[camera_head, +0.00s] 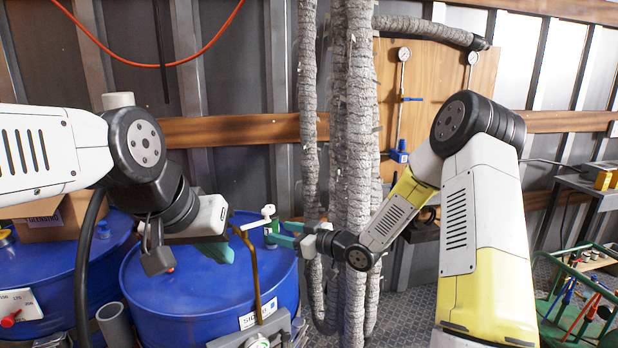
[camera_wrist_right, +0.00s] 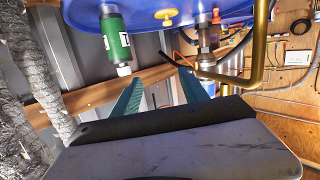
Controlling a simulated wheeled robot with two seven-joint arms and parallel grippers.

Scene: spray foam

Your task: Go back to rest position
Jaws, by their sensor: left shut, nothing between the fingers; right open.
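A green spray can (camera_head: 270,228) with a white top stands on the lid of a blue drum (camera_head: 190,290). It also shows, inverted, in the right wrist view (camera_wrist_right: 115,38). My right gripper (camera_head: 283,234) is open and empty beside the can, its teal fingers apart in the right wrist view (camera_wrist_right: 158,88). The can is not between them; whether a finger touches it I cannot tell. My left gripper (camera_head: 222,252) is shut and empty over the drum, left of the can.
A bent brass pipe (camera_head: 254,270) rises in front of the can, close to both grippers. Grey wrapped pipes (camera_head: 352,150) stand behind my right wrist. Another blue drum (camera_head: 50,262) is at the left. A green-edged bin of tools (camera_head: 585,290) is at the right.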

